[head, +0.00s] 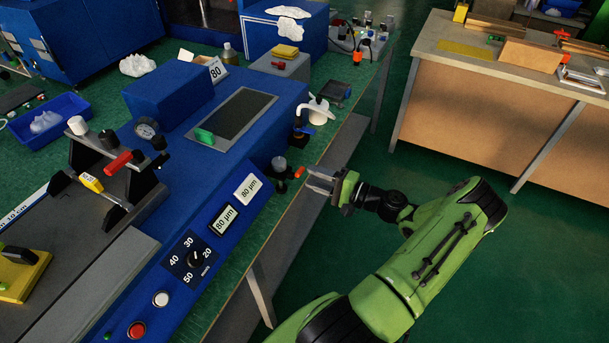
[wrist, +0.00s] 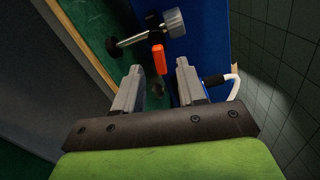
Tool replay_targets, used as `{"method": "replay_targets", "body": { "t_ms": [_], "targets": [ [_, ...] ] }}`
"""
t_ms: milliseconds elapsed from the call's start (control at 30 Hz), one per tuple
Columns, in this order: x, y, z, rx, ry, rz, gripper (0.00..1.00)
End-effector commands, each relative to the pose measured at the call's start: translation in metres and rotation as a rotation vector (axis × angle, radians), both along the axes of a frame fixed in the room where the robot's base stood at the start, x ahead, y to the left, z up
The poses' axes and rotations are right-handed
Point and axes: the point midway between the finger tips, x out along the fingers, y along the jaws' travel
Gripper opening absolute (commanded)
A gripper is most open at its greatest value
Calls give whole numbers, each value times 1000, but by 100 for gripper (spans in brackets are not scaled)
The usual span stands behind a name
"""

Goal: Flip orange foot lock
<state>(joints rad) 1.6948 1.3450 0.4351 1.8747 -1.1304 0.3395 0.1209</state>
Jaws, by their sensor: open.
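The orange foot lock (head: 299,172) is a small orange lever low on the near side of the blue press (head: 262,140), beside a grey and black knob (head: 280,165). In the wrist view the orange lever (wrist: 159,59) stands just beyond the fingertips, roughly between their lines, with the grey knob (wrist: 174,22) above it. My gripper (head: 322,180) is open and empty, its fingers pointing at the lever from the right. In the wrist view my gripper (wrist: 158,75) shows a clear gap between both fingers. I see no contact with the lever.
A white-handled fitting (head: 318,112) sticks out from the press near my gripper; a white curved handle (wrist: 232,86) shows right of the fingers in the wrist view. The bench edge (head: 290,222) runs below my gripper.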

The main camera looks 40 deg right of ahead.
Motion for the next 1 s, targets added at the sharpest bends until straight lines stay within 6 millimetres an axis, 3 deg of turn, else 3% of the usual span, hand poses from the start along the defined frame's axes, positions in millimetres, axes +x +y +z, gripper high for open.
{"method": "replay_targets", "body": {
  "t_ms": [200,467,767,1000],
  "targets": [
    [31,11,-1,0,1,1,40],
    [34,12,0,-1,2,-1,40],
    [34,12,0,0,1,0,0],
    [34,12,0,5,4,0,0]
  ]
}}
